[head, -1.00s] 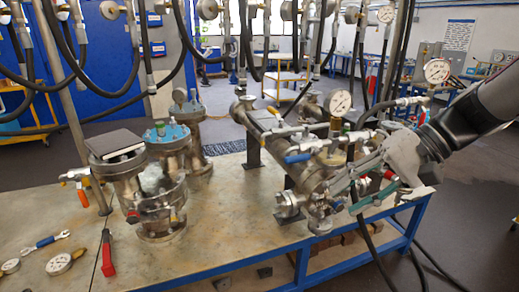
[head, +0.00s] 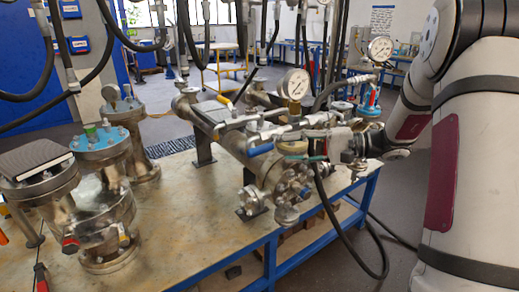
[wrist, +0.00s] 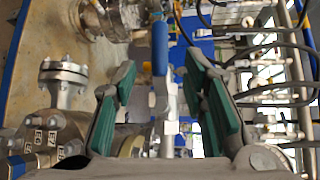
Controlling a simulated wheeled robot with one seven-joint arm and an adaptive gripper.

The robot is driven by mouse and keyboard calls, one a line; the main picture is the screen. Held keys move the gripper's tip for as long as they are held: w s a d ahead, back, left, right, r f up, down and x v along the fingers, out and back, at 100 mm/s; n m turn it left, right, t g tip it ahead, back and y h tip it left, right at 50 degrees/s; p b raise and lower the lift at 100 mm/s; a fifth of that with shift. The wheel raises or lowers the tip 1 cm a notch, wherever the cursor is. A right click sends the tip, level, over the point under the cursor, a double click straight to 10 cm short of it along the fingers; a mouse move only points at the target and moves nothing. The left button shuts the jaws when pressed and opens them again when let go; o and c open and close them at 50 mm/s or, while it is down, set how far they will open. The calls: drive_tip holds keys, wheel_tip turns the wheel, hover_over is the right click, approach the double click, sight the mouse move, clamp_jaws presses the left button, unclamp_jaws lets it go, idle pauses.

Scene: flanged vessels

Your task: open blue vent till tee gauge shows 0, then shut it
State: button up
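The blue-handled vent valve (head: 261,150) sits on the steel pipework of the lying vessel, left of my gripper (head: 318,150). In the wrist view its blue lever (wrist: 160,46) points away between my gripper's two green-padded fingers (wrist: 160,85). The fingers are spread, with a visible gap on each side of the lever. The gauge on the tee (head: 294,84) has a white dial facing the head camera; its needle is too small to read. In the head view, pipework and my wrist partly hide the fingers.
A second gauge (head: 380,48) stands further back to the right. Flanged vessels, one with a blue top (head: 100,142), stand on the left of the bench (head: 190,225). Black hoses hang above, and one (head: 340,232) loops beside the bench's right side.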

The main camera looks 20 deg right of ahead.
sight(266, 150)
drive_tip(key=p+x, duration=0.1)
drive_tip(key=x, duration=0.8)
clamp_jaws()
